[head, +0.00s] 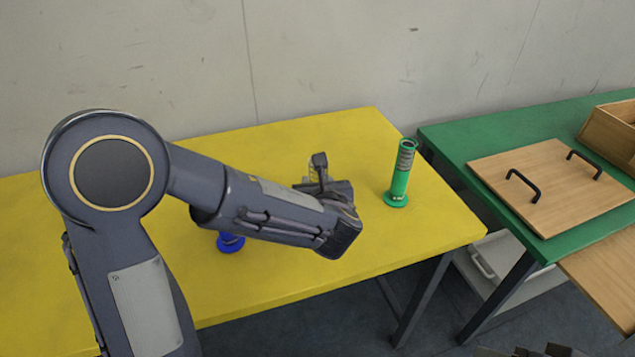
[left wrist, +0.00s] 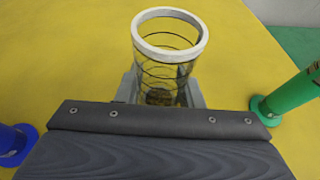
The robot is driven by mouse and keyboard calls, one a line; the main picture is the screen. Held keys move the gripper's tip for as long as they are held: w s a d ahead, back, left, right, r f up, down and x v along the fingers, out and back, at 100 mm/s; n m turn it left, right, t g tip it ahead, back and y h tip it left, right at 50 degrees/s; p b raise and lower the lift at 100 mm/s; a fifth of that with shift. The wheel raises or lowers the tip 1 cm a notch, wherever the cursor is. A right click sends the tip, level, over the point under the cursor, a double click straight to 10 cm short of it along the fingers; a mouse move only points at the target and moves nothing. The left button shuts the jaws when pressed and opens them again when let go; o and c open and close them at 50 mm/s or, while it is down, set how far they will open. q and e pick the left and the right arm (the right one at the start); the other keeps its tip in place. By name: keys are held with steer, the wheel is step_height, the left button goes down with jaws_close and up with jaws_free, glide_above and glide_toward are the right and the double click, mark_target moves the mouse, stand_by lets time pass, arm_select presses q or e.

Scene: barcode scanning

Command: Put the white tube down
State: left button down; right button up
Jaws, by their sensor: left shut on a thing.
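The white tube (left wrist: 166,72) has a white rim and a see-through wall with dark rings, and stands upright in the left wrist view. My left gripper (left wrist: 163,97) is shut on it, with grey fingers at either side of its lower part. In the head view, my left gripper (head: 322,183) is over the middle-right part of the yellow table (head: 300,135), and the tube is mostly hidden by it. Whether the tube's base touches the table is hidden. Dark parts at the bottom edge of the head view look like my right gripper (head: 540,351), mostly cut off.
A green tube (head: 400,177) stands upright right of my left gripper. A blue base (head: 230,242) shows under my left forearm. A green table (head: 510,135) at right holds a wooden board with black handles (head: 555,190) and a wooden box (head: 610,132).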

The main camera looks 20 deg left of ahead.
arm_select(q)
steer(key=c, duration=1)
jaws_free()
